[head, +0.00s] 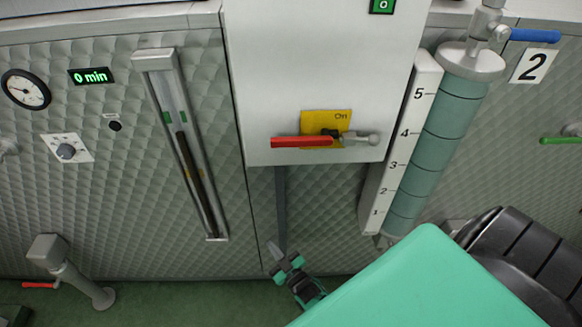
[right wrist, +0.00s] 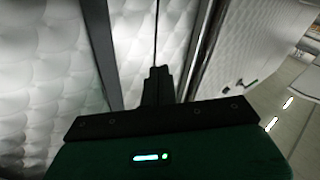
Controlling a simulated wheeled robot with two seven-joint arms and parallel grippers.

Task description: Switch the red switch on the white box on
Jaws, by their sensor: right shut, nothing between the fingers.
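The white box (head: 265,75) hangs on the quilted metal wall in the upper middle of the head view. The red switch (head: 300,142) is a lever low on its front. Its red handle lies level and points left from a dark pivot, with a grey knob on the right. A yellow plate (head: 312,120) marked "On" sits behind and above the pivot. My right gripper (head: 274,249) is below the box, apart from the switch, shut and empty. Its closed fingers show in the right wrist view (right wrist: 157,85) against the quilted wall. My left gripper is out of view.
A scaled column (head: 433,155) with a blue lever (head: 535,35) stands right of the box. Left of it are a sight gauge (head: 185,145), a "0 min" display (head: 91,76) and a dial (head: 25,89). A grey post (head: 75,273) stands lower left.

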